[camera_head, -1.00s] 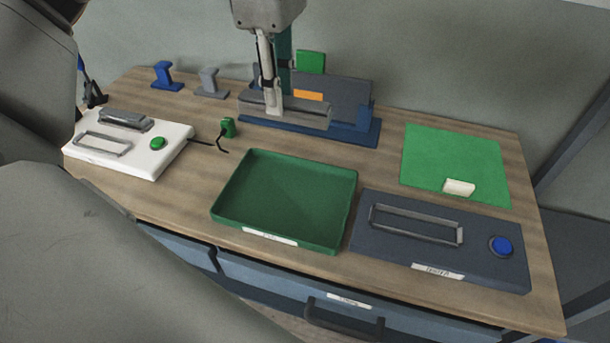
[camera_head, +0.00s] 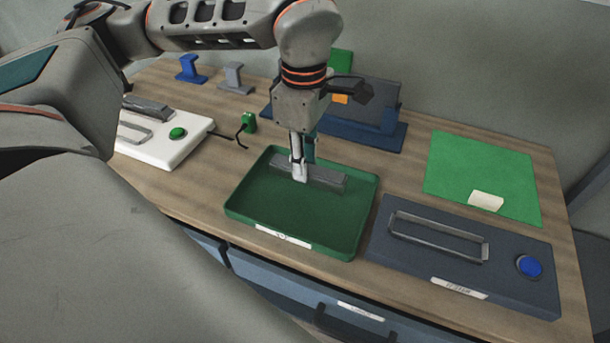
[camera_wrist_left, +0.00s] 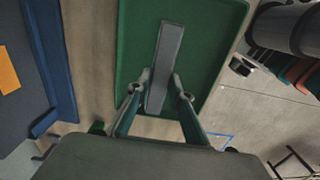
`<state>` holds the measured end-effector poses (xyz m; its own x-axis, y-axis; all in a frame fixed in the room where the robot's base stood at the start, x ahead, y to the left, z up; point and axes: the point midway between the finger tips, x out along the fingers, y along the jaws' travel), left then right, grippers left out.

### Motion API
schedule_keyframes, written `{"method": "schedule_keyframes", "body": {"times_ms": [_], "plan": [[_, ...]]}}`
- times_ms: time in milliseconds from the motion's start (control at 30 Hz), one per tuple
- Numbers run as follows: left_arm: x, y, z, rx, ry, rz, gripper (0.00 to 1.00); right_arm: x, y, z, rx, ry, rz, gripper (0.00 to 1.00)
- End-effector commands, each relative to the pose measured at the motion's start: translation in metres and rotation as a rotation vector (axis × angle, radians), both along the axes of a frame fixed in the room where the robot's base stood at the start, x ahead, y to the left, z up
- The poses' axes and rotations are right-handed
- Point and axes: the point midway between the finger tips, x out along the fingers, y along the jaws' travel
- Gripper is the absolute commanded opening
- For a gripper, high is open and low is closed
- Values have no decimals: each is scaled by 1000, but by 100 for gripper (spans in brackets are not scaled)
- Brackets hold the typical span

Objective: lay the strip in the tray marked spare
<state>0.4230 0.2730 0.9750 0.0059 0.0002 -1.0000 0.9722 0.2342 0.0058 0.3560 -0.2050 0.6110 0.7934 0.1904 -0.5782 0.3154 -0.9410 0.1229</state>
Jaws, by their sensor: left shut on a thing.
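A dark grey strip (camera_head: 325,178) is held crosswise over the back part of the green tray (camera_head: 312,215), inside its rim as seen from the head. My left gripper (camera_head: 299,176) points down and is shut on it near its left part. In the left wrist view the strip (camera_wrist_left: 168,58) lies between the two fingers (camera_wrist_left: 160,92), with the tray (camera_wrist_left: 207,45) beyond. I cannot tell whether the strip touches the tray floor. The tray has a white label (camera_head: 284,236) on its front, too small to read. My right gripper is not in view.
A dark panel (camera_head: 400,265) with a frame and blue button is right of the tray. A green mat (camera_head: 470,160) bears a cream block (camera_head: 486,201). A white fixture (camera_head: 165,155) is left. A blue stand (camera_head: 385,135) is behind. The tray's front half is clear.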

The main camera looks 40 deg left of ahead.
Motion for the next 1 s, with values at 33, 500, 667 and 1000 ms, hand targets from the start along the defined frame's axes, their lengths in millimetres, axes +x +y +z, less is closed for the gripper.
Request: {"method": "schedule_keyframes", "body": {"times_ms": [33, 500, 667, 1000], "plan": [[-1, 0, -5, 0, 3, 0, 0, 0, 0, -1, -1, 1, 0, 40], [-1, 0, -41, 0, 1, 0, 0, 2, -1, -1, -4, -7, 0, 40], [-1, 0, -44, 1, 2, -1, 0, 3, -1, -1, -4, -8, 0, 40], [-1, 0, -44, 0, 1, -1, 37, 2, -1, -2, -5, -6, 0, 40]]}}
